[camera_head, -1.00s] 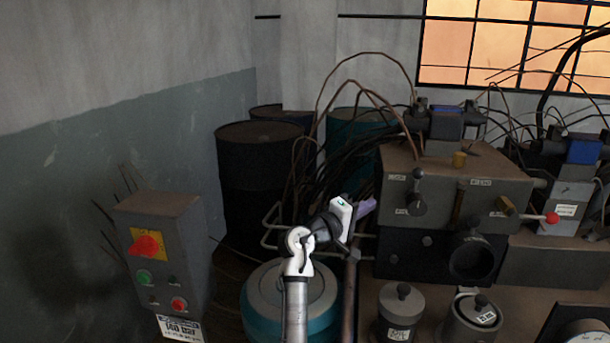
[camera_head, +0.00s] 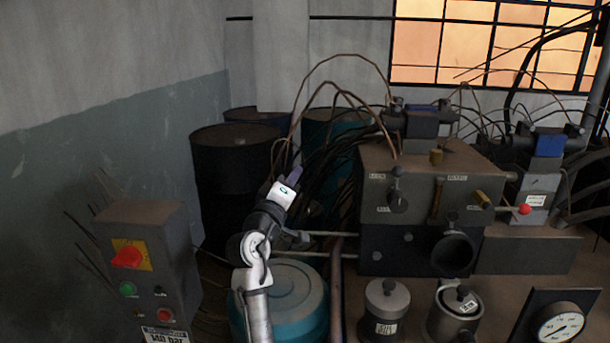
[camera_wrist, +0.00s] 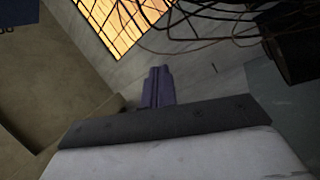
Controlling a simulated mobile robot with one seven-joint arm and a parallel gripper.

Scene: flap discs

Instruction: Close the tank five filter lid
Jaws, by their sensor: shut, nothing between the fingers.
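Two grey filter canisters stand at the bottom of the head view. The left canister (camera_head: 384,312) has a flat lid with a dark knob. The right canister (camera_head: 452,322) has a dark-knobbed, labelled lid (camera_head: 461,298) that looks tilted on it. The labels are too small to read, so I cannot tell which is tank five. My gripper (camera_head: 294,175) is raised to the left of both, well apart from them, with its purple fingers together and empty. The fingers also show in the wrist view (camera_wrist: 158,87), pointing toward the wall and window.
A grey machine block (camera_head: 430,185) with knobs and a red-tipped lever stands behind the canisters. A pressure gauge (camera_head: 562,327) is at the lower right. A control box (camera_head: 148,265) is at the left. Drums (camera_head: 235,175), a teal tank (camera_head: 290,300) and loose cables crowd the arm.

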